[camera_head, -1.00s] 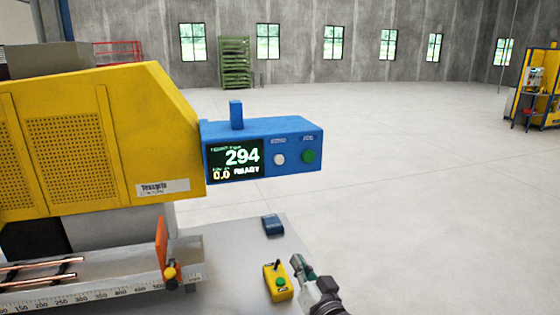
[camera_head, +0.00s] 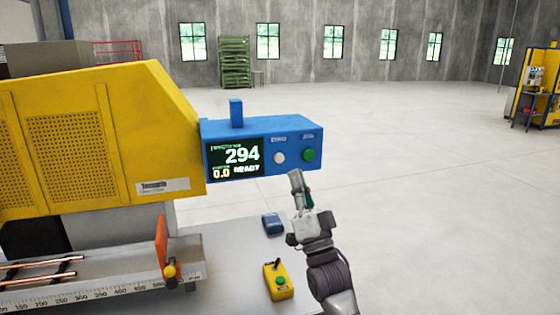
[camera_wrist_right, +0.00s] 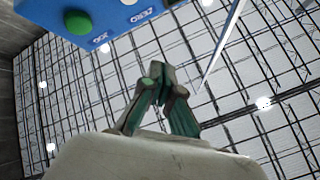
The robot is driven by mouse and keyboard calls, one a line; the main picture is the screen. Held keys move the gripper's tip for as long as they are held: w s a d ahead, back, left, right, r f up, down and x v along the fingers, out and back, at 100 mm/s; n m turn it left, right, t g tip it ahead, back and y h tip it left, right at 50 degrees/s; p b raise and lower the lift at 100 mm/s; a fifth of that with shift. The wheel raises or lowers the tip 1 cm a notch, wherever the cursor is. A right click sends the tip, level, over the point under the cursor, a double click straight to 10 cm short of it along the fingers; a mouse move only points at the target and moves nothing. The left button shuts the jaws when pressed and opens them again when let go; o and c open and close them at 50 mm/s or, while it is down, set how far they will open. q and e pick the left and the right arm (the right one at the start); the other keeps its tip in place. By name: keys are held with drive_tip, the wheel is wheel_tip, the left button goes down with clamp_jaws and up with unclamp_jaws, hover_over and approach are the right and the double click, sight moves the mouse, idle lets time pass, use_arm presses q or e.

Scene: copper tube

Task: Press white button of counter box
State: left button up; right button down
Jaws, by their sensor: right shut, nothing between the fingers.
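The blue counter box (camera_head: 290,132) juts out from the right side of the yellow machine. Its front has a screen (camera_head: 235,160) reading 294, 0.0 and READY. The white button (camera_head: 279,158) is right of the screen, and a green button (camera_head: 309,154) is right of that. My right gripper (camera_head: 296,176) is shut and empty, pointing up just below the box front, under the two buttons. It looks apart from them. In the right wrist view the shut fingers (camera_wrist_right: 157,72) point up, with the box (camera_wrist_right: 100,12) and green button (camera_wrist_right: 77,22) at upper left. My left gripper is not in view.
The yellow machine (camera_head: 120,130) fills the left side. Below are a grey table (camera_head: 215,270), a small blue block (camera_head: 273,224), a yellow control box (camera_head: 279,283) with a green button, and copper tubes (camera_head: 40,270). Open floor lies to the right.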

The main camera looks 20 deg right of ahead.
sight(279, 158)
drive_tip(key=w+b, duration=0.4)
drive_tip(key=w, duration=0.4)
drive_tip(key=shift+a, duration=0.15)
idle(1.2)
drive_tip(key=shift+w, duration=0.45)
drive_tip(key=shift+w+b, duration=0.45)
drive_tip(key=shift+b, duration=0.25)
idle(0.4)
drive_tip(key=shift+s, duration=0.15)
drive_tip(key=shift+s+p, duration=0.5)
drive_tip(key=shift+s, duration=0.3)
